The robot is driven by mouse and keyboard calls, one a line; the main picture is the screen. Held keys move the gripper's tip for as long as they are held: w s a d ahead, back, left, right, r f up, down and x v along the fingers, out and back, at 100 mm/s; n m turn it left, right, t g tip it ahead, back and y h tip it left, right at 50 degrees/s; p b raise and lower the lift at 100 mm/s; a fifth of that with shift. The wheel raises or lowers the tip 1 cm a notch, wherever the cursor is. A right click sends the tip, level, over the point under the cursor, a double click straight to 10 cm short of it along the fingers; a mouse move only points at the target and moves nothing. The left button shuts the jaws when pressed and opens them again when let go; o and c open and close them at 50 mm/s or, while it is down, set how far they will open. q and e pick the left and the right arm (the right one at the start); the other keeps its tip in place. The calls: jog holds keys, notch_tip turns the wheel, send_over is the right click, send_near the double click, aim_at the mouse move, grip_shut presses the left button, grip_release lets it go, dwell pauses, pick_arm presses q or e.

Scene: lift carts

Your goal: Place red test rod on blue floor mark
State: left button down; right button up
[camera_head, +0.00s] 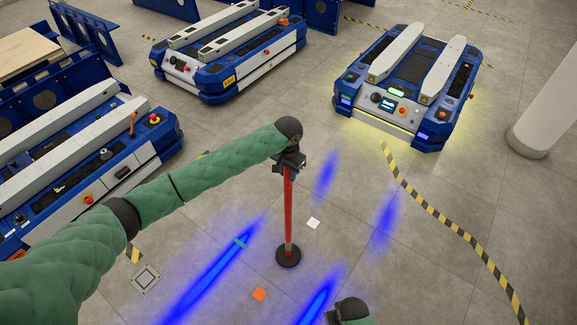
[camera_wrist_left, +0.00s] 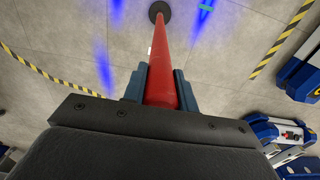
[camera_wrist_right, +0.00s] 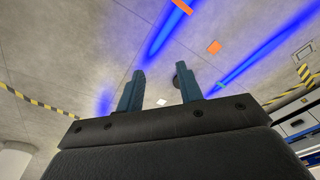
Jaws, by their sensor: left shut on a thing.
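The red test rod (camera_head: 288,210) hangs upright below my left gripper (camera_head: 289,164), with a round black base at its lower end. In the left wrist view the rod (camera_wrist_left: 162,75) lies between the two shut fingers (camera_wrist_left: 160,82). I cannot tell whether the base touches the floor. Blue streaks lie on the floor; a small teal strip (camera_head: 240,242), perhaps the blue floor mark, lies in one left of the base. It also shows in the right wrist view (camera_wrist_right: 221,85). My right gripper (camera_wrist_right: 158,92) is open and empty; its fingers are hidden in the head view.
A white square (camera_head: 313,223) and an orange square (camera_head: 260,294) lie near the base. Blue lift carts stand at left (camera_head: 100,180), back (camera_head: 235,80) and right (camera_head: 405,125). A white column (camera_head: 545,120) and a striped tape line (camera_head: 455,230) are at right.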

pick_arm(q)
jog(key=shift+f, duration=0.25)
pick_arm(e)
jog(key=shift+s+f, duration=0.1)
jog(key=shift+f, duration=0.3)
pick_arm(q)
jog(key=c, duration=1.5)
grip_release()
jog(key=shift+f, duration=0.2)
jog(key=o, duration=0.4)
pick_arm(e)
jog(key=shift+f, duration=0.1)
pick_arm(q)
jog(key=shift+r, duration=0.1)
jog(key=shift+r, duration=0.2)
notch_tip(320, 180, up, 10)
jog(key=b, duration=0.3)
jog(key=shift+r, duration=0.85)
pick_arm(e)
notch_tip(320, 180, up, 13)
jog(key=w, duration=0.1)
jog(key=shift+w+a+f, duration=0.15)
jog(key=shift+a, duration=0.3)
